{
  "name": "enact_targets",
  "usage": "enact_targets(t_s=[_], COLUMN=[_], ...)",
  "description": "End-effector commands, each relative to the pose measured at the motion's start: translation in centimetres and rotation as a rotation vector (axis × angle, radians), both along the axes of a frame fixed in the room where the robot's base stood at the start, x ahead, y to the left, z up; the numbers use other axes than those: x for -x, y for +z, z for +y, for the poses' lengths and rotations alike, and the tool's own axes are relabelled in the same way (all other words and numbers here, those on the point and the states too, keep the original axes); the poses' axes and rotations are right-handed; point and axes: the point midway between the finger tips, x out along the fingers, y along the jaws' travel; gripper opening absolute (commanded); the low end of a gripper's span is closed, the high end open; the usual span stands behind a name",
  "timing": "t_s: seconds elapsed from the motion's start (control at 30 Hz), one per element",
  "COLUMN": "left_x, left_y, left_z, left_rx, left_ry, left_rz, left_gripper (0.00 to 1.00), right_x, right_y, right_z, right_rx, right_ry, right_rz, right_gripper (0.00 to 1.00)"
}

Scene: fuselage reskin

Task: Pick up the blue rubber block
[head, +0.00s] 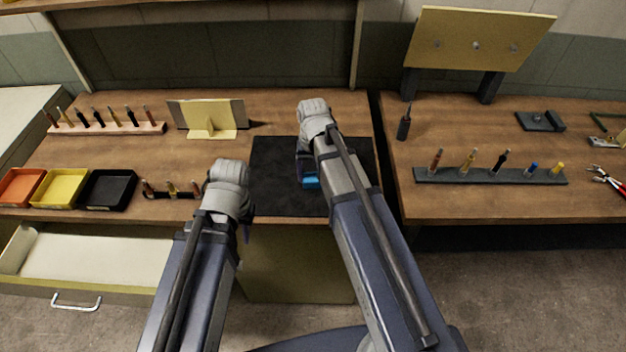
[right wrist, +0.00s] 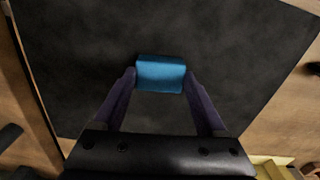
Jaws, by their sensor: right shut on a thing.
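The blue rubber block (head: 311,182) is over the black mat (head: 275,195) on the wooden workbench. In the right wrist view the blue block (right wrist: 161,73) sits between the two fingertips of my right gripper (right wrist: 160,80), one finger touching each side. My right gripper (head: 308,178) is shut on it. I cannot tell whether the block touches the mat or is just above it. My left gripper (head: 243,232) hangs at the bench's front edge, left of the mat; its fingers are mostly hidden behind my arm.
Orange, yellow and black trays (head: 108,188) stand at the left, above an open drawer (head: 90,262). Tool racks stand at the left back (head: 108,128) and on the right bench (head: 490,176). A gap separates the benches.

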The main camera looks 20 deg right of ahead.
Motion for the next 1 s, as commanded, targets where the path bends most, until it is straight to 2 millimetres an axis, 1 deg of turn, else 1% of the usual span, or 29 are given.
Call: enact_targets(t_s=[0.27,0.47,0.67,0.9,1.0], left_x=[0.0,0.0,0.0,0.0,0.0], left_y=[0.2,1.6,4.4,8.2,9.4], left_z=[0.0,0.0,0.0,0.0,0.0], left_rx=[0.000,0.000,0.000,0.000,0.000], left_ry=[0.000,0.000,0.000,-0.001,-0.001], left_rz=[0.000,0.000,0.000,0.000,0.000], left_gripper=[0.27,0.27,0.27,0.27,0.27], right_x=[0.0,0.0,0.0,0.0,0.0], right_y=[0.2,1.6,4.4,8.2,9.4], right_z=[0.0,0.0,0.0,0.0,0.0], right_rx=[0.000,0.000,0.000,0.000,0.000], right_ry=[0.000,0.000,0.000,0.000,0.000], right_rz=[0.000,0.000,0.000,0.000,0.000], right_gripper=[0.18,0.18,0.18,0.18,0.18])
